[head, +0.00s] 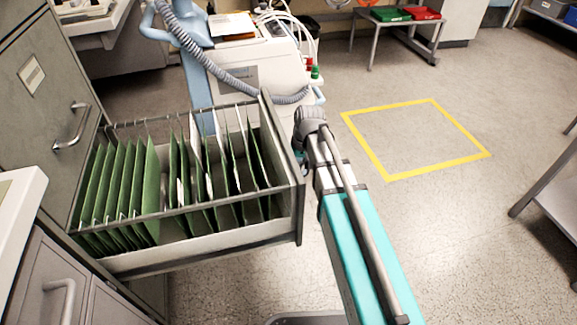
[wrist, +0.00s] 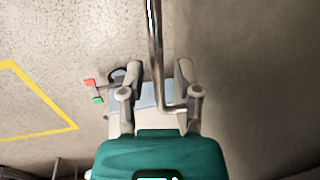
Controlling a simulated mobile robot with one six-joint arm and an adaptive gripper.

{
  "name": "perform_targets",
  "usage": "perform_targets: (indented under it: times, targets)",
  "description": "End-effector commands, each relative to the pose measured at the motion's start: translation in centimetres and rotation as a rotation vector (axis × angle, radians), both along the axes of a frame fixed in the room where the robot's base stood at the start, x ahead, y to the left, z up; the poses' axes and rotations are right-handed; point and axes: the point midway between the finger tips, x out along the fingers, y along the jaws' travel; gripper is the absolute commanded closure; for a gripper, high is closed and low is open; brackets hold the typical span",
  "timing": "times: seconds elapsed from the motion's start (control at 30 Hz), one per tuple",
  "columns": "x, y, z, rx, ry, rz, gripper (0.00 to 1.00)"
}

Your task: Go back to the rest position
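My gripper (head: 304,148) is beside the front of the pulled-out file drawer (head: 200,243) in the head view. The drawer holds several green hanging folders (head: 120,185). In the wrist view my gripper (wrist: 158,78) is open, with one finger on each side of a metal bar handle (wrist: 155,45). Gaps show between the bar and both fingers, so it is not gripped. In the head view the fingertips and this handle are largely hidden by the wrist and the drawer front.
A closed cabinet drawer with a handle (head: 72,128) is at left. A white machine (head: 265,72) with a blue arm and hose stands behind the open drawer. A yellow floor square (head: 415,138) lies on clear floor at right. A low table (head: 395,28) holds green and red trays.

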Motion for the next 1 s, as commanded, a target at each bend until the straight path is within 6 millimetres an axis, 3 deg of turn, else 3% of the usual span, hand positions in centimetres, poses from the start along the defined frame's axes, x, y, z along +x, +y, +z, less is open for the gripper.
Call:
perform_targets:
  times: [0.53,1.0]
  targets:
    - [0.2,0.5,0.9,0.003,-0.003,0.006,0.48]
    - [0.3,0.5,6.6,0.004,-0.002,0.006,0.48]
